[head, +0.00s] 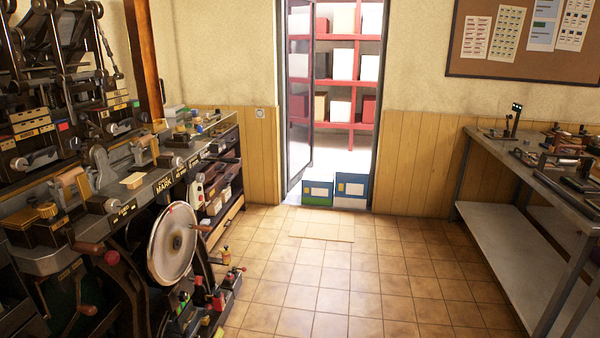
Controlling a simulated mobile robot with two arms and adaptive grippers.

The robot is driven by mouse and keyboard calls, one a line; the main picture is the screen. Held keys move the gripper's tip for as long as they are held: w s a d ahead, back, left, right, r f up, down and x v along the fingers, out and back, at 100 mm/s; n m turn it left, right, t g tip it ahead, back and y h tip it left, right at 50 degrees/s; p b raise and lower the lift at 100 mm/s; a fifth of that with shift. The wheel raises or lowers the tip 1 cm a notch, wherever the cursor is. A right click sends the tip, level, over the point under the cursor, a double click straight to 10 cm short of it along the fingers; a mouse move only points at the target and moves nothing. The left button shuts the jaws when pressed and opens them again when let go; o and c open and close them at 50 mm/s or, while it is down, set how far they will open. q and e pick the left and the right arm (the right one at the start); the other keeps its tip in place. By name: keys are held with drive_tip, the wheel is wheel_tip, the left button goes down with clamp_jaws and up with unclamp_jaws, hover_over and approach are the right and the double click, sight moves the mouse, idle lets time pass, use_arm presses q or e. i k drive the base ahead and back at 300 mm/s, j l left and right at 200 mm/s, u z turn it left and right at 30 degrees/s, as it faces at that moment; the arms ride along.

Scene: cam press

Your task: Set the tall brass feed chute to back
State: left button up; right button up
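A large dark press (75,265) with many levers, plates and rollers fills the left side of the head view. Several small brass-coloured parts (47,210) sit on its front left. I cannot pick out a tall brass feed chute for certain among these parts, nor tell its setting. A large pale disc (172,243) stands upright on the press's near right side. Neither of my grippers is in view.
Tiled floor (385,270) is clear between the press and a metal workbench (520,262) on the right. A green box (318,191) and a blue box (351,190) stand at the open doorway. A brown post (144,60) rises behind the press.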

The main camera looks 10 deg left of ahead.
sight(138, 14)
drive_tip(key=i, duration=1.1)
drive_tip(key=i+l+u, duration=0.15)
drive_tip(key=i, duration=0.95)
drive_tip(key=i+l+u, duration=0.1)
drive_tip(key=i+u, duration=0.35)
drive_tip(key=i+l+u, duration=0.25)
drive_tip(key=u, duration=0.15)
drive_tip(key=i+l+u, duration=0.7)
drive_tip(key=u, duration=0.15)
drive_tip(key=i+l+u, duration=0.2)
drive_tip(key=l+u, duration=0.25)
drive_tip(key=l, duration=0.2)
drive_tip(key=i+l+u, duration=0.1)
drive_tip(key=l+u, duration=0.3)
drive_tip(key=l, duration=0.3)
drive_tip(key=l+u, duration=0.4)
drive_tip(key=l, duration=0.3)
drive_tip(key=k+l+u, duration=0.1)
drive_tip(key=l+u, duration=0.3)
drive_tip(key=l, duration=0.3)
